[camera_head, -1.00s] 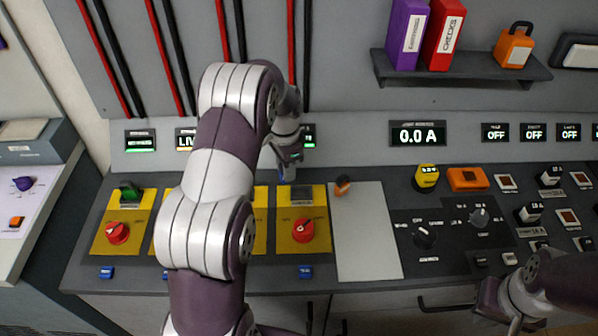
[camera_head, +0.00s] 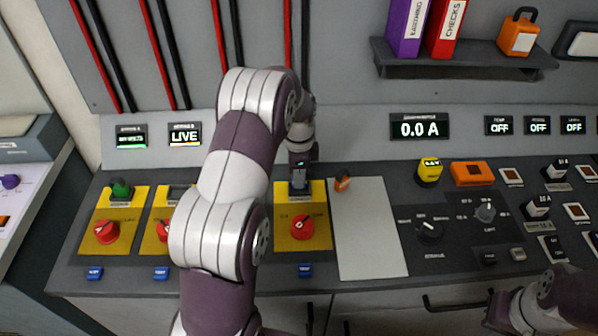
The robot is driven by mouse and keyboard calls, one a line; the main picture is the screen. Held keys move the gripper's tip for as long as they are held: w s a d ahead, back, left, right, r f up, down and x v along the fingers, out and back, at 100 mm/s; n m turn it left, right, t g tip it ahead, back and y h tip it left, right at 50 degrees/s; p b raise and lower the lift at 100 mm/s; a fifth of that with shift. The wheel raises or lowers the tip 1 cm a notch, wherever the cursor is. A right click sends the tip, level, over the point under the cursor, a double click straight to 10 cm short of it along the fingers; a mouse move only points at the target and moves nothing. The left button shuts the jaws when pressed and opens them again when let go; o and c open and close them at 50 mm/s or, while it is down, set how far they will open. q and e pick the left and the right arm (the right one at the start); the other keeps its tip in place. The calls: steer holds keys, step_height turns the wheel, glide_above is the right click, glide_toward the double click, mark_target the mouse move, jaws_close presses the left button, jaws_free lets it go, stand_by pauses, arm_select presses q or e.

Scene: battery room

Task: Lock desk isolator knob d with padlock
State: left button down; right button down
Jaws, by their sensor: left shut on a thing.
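Isolator d, as I read the row, is a yellow plate (camera_head: 287,240) with a red knob (camera_head: 302,227), right of my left arm. My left gripper (camera_head: 300,186) points down at the dark slot on the plate's top edge, above the knob. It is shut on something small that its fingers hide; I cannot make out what. An orange padlock-shaped object (camera_head: 518,38) with a dark shackle stands on the shelf. A small orange and dark piece (camera_head: 343,180) is at the top of the pale grey panel. My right gripper (camera_head: 499,312) is at the lower right; its fingers are unclear.
Other yellow plates carry red knobs (camera_head: 106,231) to the left; my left arm hides part of the row. A green switch (camera_head: 121,189) tops the leftmost plate. Blue buttons (camera_head: 305,270) line the front edge. The pale panel (camera_head: 368,235) is mostly clear. Binders stand on the shelf (camera_head: 460,62).

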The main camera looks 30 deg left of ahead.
stand_by(0.7)
arm_select(q)
steer(key=shift+f+p, duration=0.1)
steer(key=shift+p, duration=0.2)
stand_by(0.3)
steer(key=shift+f, duration=0.65)
stand_by(0.5)
steer(key=c, duration=1.2)
jaws_free()
